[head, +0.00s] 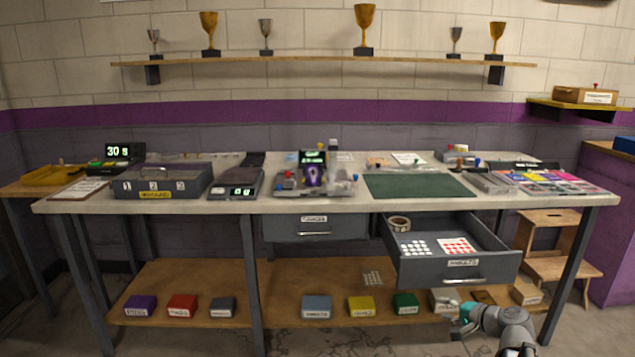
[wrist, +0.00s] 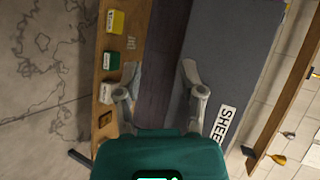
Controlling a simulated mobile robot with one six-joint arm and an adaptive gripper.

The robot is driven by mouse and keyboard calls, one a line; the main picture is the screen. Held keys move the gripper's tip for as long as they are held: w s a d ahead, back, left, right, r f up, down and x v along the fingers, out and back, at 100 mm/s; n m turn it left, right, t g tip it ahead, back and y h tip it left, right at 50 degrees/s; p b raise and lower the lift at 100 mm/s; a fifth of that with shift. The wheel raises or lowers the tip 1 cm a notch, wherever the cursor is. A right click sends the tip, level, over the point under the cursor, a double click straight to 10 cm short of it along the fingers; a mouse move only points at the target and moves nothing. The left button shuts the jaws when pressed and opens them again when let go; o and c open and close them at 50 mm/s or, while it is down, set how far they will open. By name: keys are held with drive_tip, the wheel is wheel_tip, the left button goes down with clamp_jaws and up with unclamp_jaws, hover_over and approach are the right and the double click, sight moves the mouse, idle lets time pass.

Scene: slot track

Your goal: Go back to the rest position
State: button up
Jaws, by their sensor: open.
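My gripper (head: 452,307) is low at the right in the head view, below the open drawer (head: 455,281) and in front of the lower shelf. It also shows in the wrist view (wrist: 160,75), with its two fingers spread and nothing between them. The grey drawer front (wrist: 228,60), with a label partly reading "SHEE", lies close beside the right finger in that view. I cannot tell whether it touches. The drawer is pulled out and holds a tape roll (head: 397,223) and sheets of white and red dots (head: 457,246).
The workbench (head: 330,203) carries a case, scales, a small machine and a green mat (head: 418,186). The lower shelf (head: 275,291) holds several coloured boxes. A wooden step stool (head: 553,255) stands at the right. Floor shows at the left of the wrist view.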

drive_tip(key=s+a+f+n+g+h, duration=0.4)
drive_tip(key=s+a+f+n+g, duration=0.15)
drive_tip(key=s+a, duration=0.2)
drive_tip(key=s+a+f+n+g+h, duration=0.3)
drive_tip(key=s+a+f+n+g, duration=0.25)
drive_tip(key=a, duration=0.35)
wheel_tip(320, 180, up, 30)
drive_tip(key=p, duration=3)
drive_tip(key=shift+s+a+r, duration=0.15)
drive_tip(key=shift+s, duration=0.05)
drive_tip(key=o, duration=0.3)
drive_tip(key=shift+c, duration=1.1)
drive_tip(key=shift+a, duration=0.1)
